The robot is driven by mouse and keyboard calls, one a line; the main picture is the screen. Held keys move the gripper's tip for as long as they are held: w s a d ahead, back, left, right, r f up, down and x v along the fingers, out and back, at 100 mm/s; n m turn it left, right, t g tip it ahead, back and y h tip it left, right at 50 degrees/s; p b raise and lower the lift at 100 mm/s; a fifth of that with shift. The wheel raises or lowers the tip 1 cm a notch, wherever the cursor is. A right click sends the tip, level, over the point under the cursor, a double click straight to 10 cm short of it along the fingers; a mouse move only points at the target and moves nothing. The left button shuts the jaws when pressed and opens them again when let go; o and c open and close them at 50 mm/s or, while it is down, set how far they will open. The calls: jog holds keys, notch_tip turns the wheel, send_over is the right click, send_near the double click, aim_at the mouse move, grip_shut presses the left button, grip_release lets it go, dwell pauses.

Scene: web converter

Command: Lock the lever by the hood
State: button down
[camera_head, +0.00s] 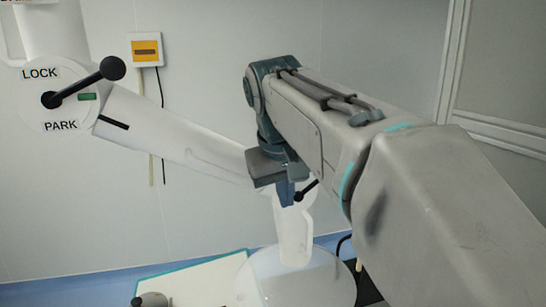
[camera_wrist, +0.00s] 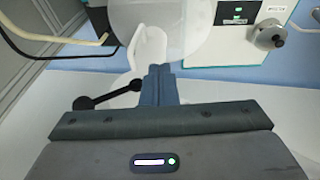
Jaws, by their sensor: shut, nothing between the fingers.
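In the head view, a black lever (camera_head: 82,83) with a ball knob is mounted on a white round dial (camera_head: 47,112) at the left. The dial is marked LOCK above and PARK below, and the lever points up and right. A second, smaller black lever (camera_head: 306,189) with a ball end shows beside my gripper (camera_head: 286,194). The wrist view shows this smaller lever (camera_wrist: 110,95) left of my gripper (camera_wrist: 160,75). My gripper's fingers are together and empty. A pale rounded hood-like cover (camera_head: 300,279) sits below it; I cannot tell whether this is the hood.
A white arm tube (camera_head: 175,138) runs from the dial down toward my gripper. A yellow-and-white wall box (camera_head: 146,50) hangs behind. A panel (camera_head: 205,279) with a grey knob (camera_head: 151,299) lies low.

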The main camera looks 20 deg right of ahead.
jog(key=w+d+r+m+p, duration=0.1)
jog(key=w+r, duration=0.1)
jog(key=r, duration=0.5)
jog(key=w+d+r+p, duration=0.1)
jog(key=w+d+r, duration=0.1)
jog(key=r, duration=0.5)
jog(key=s+d+b+x, duration=0.1)
jog(key=d+x, duration=0.1)
jog(key=x, duration=1)
jog(key=shift+s+d+h+b, duration=0.2)
jog(key=shift+d+h+b, duration=0.1)
jog(key=shift+d+h, duration=0.1)
jog(key=shift+f, duration=0.1)
jog(key=shift+d+f, duration=0.45)
jog(key=shift+d, duration=0.35)
jog(key=shift+r, duration=0.15)
